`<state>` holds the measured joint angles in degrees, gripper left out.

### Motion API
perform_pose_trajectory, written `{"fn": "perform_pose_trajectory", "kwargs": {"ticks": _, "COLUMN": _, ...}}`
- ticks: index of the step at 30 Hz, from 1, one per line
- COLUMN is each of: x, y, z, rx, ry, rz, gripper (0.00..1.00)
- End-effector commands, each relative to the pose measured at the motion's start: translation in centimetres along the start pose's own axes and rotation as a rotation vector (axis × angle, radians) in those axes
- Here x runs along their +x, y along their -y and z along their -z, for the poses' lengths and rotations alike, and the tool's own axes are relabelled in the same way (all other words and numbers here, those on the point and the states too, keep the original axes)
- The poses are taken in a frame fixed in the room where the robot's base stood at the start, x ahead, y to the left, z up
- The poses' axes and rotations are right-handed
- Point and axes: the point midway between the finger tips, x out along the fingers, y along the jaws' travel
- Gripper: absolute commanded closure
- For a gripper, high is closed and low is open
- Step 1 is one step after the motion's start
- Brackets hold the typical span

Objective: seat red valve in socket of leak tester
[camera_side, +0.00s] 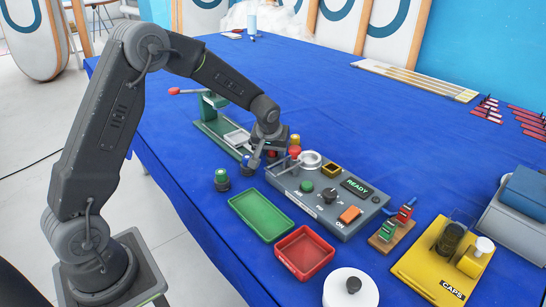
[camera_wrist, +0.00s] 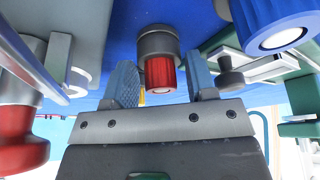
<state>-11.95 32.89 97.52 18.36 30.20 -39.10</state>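The red valve (camera_wrist: 160,72), a ribbed red cap on a grey collar, stands between the fingers of my gripper (camera_wrist: 163,82) in the wrist view. A narrow gap shows on each side of the cap, so the gripper is open around it. In the side view my gripper (camera_side: 267,148) is low over the table and hides much of the red valve (camera_side: 272,154). The leak tester (camera_side: 328,194) is a grey box just right of the gripper. Its round metal socket (camera_side: 310,158) sits at its back end.
A blue valve (camera_wrist: 275,22) is close beside my gripper; a green-topped valve (camera_side: 222,178) and a yellow one (camera_side: 295,139) share the row. A red-ended lever (camera_side: 294,152) stands by the tester. A green press (camera_side: 215,115) is behind. Green (camera_side: 238,203) and red (camera_side: 281,257) trays lie in front.

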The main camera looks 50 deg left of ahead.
Motion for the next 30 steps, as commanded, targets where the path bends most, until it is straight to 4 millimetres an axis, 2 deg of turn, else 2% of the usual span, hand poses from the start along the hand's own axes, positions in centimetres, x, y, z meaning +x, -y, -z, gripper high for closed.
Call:
{"fn": "perform_pose_trajectory", "kwargs": {"ticks": 1, "x": 0.0, "y": 0.0, "z": 0.0, "rx": 0.0, "ry": 0.0, "rz": 0.0, "gripper": 0.54}}
{"fn": "perform_pose_trajectory", "kwargs": {"ticks": 10, "x": 0.0, "y": 0.0, "z": 0.0, "rx": 0.0, "ry": 0.0, "rz": 0.0, "gripper": 0.81}}
{"fn": "perform_pose_trajectory", "kwargs": {"ticks": 20, "x": -0.4, "y": 0.0, "z": 0.2, "rx": -0.001, "ry": -0.001, "rz": 0.0, "gripper": 0.81}}
{"fn": "perform_pose_trajectory", "kwargs": {"ticks": 23, "x": -1.2, "y": 0.0, "z": 0.5, "rx": -0.002, "ry": -0.002, "rz": 0.0, "gripper": 0.81}}
{"fn": "perform_pose_trajectory", "kwargs": {"ticks": 28, "x": -4.0, "y": 0.0, "z": 1.7, "rx": -0.003, "ry": -0.004, "rz": 0.0, "gripper": 0.81}}
{"fn": "perform_pose_trajectory", "kwargs": {"ticks": 30, "x": -4.7, "y": 1.7, "z": 1.9, "rx": -0.007, "ry": -0.003, "rz": 0.004, "gripper": 0.81}}
